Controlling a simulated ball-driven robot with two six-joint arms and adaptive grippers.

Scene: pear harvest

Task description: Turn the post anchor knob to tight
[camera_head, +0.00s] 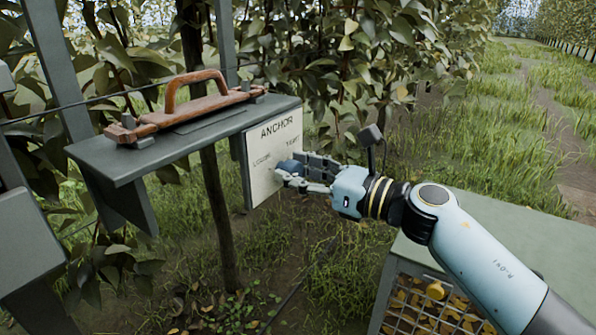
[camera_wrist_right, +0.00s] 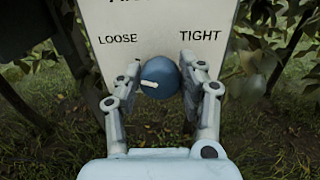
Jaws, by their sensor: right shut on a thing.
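The anchor knob (camera_head: 288,166) is a blue round knob on a white panel (camera_head: 262,183) marked ANCHOR, LOOSE and TIGHT. In the wrist view the knob (camera_wrist_right: 158,79) has a white pointer (camera_wrist_right: 150,86) directed left and slightly up, toward the LOOSE side (camera_wrist_right: 117,39). The TIGHT label (camera_wrist_right: 199,36) is at the upper right. My right gripper (camera_head: 287,171) is shut on the knob, with one finger on each side of it. My left gripper is not in view.
A grey shelf (camera_head: 122,167) above the panel bears a brown-handled tool (camera_head: 190,103). Leafy branches (camera_head: 330,60) hang behind.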

